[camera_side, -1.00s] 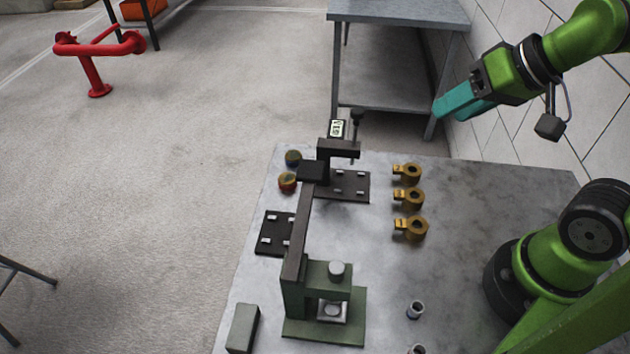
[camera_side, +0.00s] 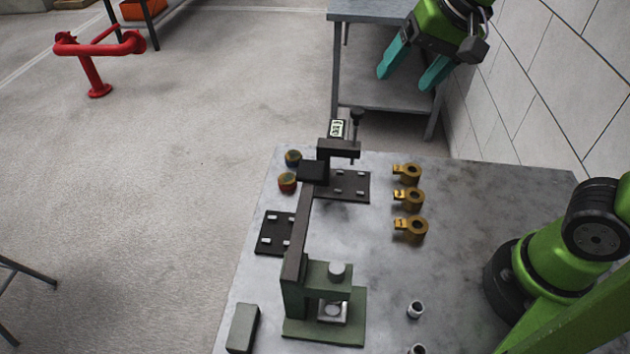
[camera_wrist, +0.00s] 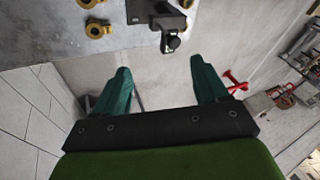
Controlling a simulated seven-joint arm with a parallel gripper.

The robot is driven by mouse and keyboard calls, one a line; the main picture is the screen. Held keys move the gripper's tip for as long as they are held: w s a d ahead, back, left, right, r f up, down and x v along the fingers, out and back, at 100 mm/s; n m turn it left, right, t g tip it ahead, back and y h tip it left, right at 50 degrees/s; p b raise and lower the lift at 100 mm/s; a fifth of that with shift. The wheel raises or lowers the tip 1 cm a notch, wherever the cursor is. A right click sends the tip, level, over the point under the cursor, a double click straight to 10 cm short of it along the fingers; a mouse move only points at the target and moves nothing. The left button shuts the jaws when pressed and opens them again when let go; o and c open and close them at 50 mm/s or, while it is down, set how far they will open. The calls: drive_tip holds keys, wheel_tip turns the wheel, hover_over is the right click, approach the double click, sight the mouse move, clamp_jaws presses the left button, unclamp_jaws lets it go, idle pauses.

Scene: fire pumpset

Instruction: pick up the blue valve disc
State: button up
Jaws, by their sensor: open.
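I cannot make out a clearly blue valve disc in either view. Two small round brass pieces lie at the table's far left edge in the side view: one with a dull greenish top (camera_side: 293,157) and one with an orange-brown top (camera_side: 287,182). Their faces are too small to tell more. My gripper (camera_side: 404,81) is open and empty, high above and beyond the table's far edge, well away from these pieces. In the wrist view its two teal fingers (camera_wrist: 160,64) are spread with nothing between them.
A dark stand with a gauge (camera_side: 338,148) and a green press (camera_side: 325,300) rise nearby. A grey metal table (camera_side: 395,10) stands behind.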

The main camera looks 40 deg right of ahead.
drive_tip(key=shift+m+g+h, duration=0.5)
drive_tip(key=shift+m+g, duration=0.3)
drive_tip(key=w+a, duration=0.1)
drive_tip(key=w, duration=0.1)
drive_tip(key=w+a, duration=0.1)
drive_tip(key=w, duration=0.1)
drive_tip(key=w+a+f, duration=0.1)
drive_tip(key=w, duration=0.1)
drive_tip(key=shift+w+f, duration=0.1)
drive_tip(key=shift+w, duration=0.1)
drive_tip(key=w+a+f+m+h, duration=0.1)
drive_tip(key=w+a+f+m, duration=0.15)
drive_tip(key=w+a, duration=0.2)
drive_tip(key=m+h, duration=0.2)
drive_tip(key=h, duration=0.2)
approach(293, 155)
drive_tip(key=f, duration=0.1)
drive_tip(key=w+f, duration=0.1)
drive_tip(key=f, duration=0.1)
drive_tip(key=shift+w+d+g, duration=0.3)
drive_tip(key=shift+d+g, duration=0.05)
drive_tip(key=shift+g, duration=0.05)
drive_tip(key=shift+d+x, duration=0.15)
drive_tip(key=shift+x, duration=1.2)
drive_tip(key=shift+d+x, duration=0.1)
drive_tip(key=shift+x, duration=1.25)
drive_tip(key=shift+s+r, duration=0.1)
drive_tip(key=shift+r, duration=0.05)
drive_tip(key=shift+c, duration=0.2)
